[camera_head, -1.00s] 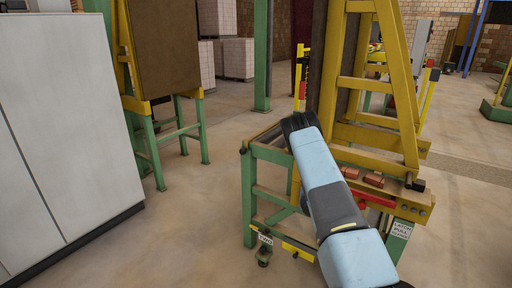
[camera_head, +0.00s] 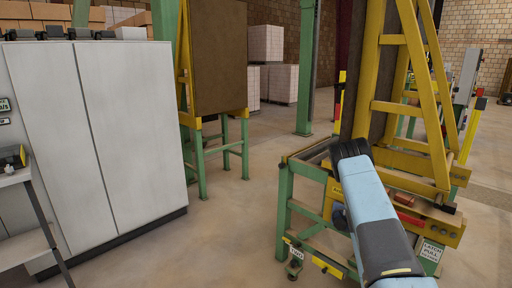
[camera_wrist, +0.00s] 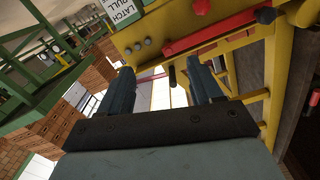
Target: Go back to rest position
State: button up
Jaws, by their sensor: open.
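My gripper (camera_wrist: 160,88) shows in the wrist view with its two dark fingers well apart and nothing between them. In the head view my light blue arm reaches up from the lower right, and its dark end overlaps the green and yellow frame; the fingers cannot be made out there. In the wrist view a yellow beam (camera_wrist: 150,40) with a red bar (camera_wrist: 215,32) lies beyond the fingers. I cannot tell how far off it is.
A green-legged stand (camera_head: 285,205) with a yellow ladder-like frame (camera_head: 440,120) is at right. A grey cabinet (camera_head: 130,120) fills the left. A brown panel (camera_head: 220,60) on green legs stands behind. Bare floor (camera_head: 225,235) lies between cabinet and stand.

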jog(key=w+a+r+g+y, duration=0.3)
jog(key=w+a+r+y, duration=0.35)
jog(key=r, duration=0.65)
jog(key=a+r+n+y, duration=0.3)
jog(key=a+r, duration=0.8)
jog(key=r, duration=0.3)
jog(key=s+a+r+n+g+y, duration=0.25)
jog(key=s+a+r+n, duration=0.25)
jog(key=s+a+r, duration=0.55)
jog(key=s+r+n, duration=0.2)
jog(key=s+r, duration=0.1)
jog(key=s, duration=0.6)
jog(key=s+r+n+g, duration=0.1)
jog(key=s+r+n, duration=0.1)
jog(key=s, duration=0.7)
jog(key=shift+r+y, duration=0.3)
jog(key=shift+r, duration=0.3)
jog(key=shift+g, duration=0.25)
jog(key=shift+c, duration=0.4)
